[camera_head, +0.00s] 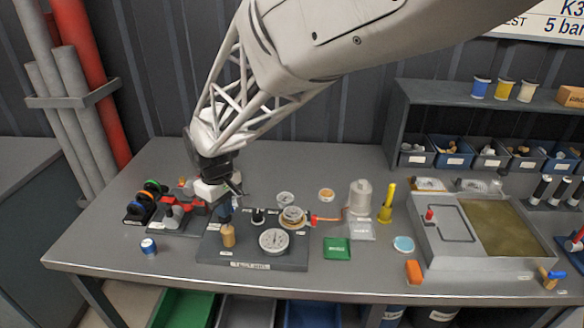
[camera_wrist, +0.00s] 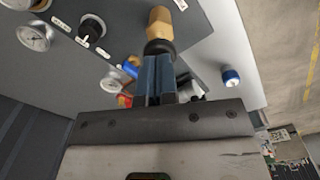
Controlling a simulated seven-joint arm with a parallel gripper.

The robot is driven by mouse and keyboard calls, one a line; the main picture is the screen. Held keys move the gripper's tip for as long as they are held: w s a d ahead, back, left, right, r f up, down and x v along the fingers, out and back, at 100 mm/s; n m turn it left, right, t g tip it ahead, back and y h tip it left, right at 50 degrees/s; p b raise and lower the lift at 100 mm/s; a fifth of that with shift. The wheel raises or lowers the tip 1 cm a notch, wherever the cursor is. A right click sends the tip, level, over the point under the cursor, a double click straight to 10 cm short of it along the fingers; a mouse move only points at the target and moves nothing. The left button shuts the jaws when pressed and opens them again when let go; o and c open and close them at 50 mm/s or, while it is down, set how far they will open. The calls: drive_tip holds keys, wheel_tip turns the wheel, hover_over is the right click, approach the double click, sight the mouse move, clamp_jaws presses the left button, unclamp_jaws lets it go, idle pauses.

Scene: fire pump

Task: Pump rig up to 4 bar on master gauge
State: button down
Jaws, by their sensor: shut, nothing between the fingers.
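The grey test rig (camera_head: 222,254) sits at the front left of the bench. On it are a large white-faced gauge (camera_head: 273,241), a second gauge (camera_head: 293,216) in a brass-coloured mount, and a wooden or brass-coloured knob (camera_head: 228,236). The pictures are too small to read the needles or tell which gauge is the master. In the wrist view, a white gauge (camera_wrist: 34,37) and a black knob (camera_wrist: 92,28) show at upper left. My gripper (camera_head: 234,204) is shut and empty above the rig. Its blue fingertips (camera_wrist: 158,62) appear close to the knob's black collar (camera_wrist: 159,46); contact cannot be told.
A red clamp-like fixture (camera_head: 172,215) and coloured reels (camera_head: 147,196) stand left of the rig. A blue-white cap (camera_head: 148,246) lies at front left. Bins (camera_head: 453,156) line the back.

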drive_tip(key=shift+r, duration=0.5)
drive_tip(key=shift+f, duration=0.7)
drive_tip(key=shift+f, duration=1.15)
drive_tip(key=shift+r, duration=1.85)
drive_tip(key=shift+r, duration=0.1)
wheel_tip(320, 180, up, 7)
idle(0.5)
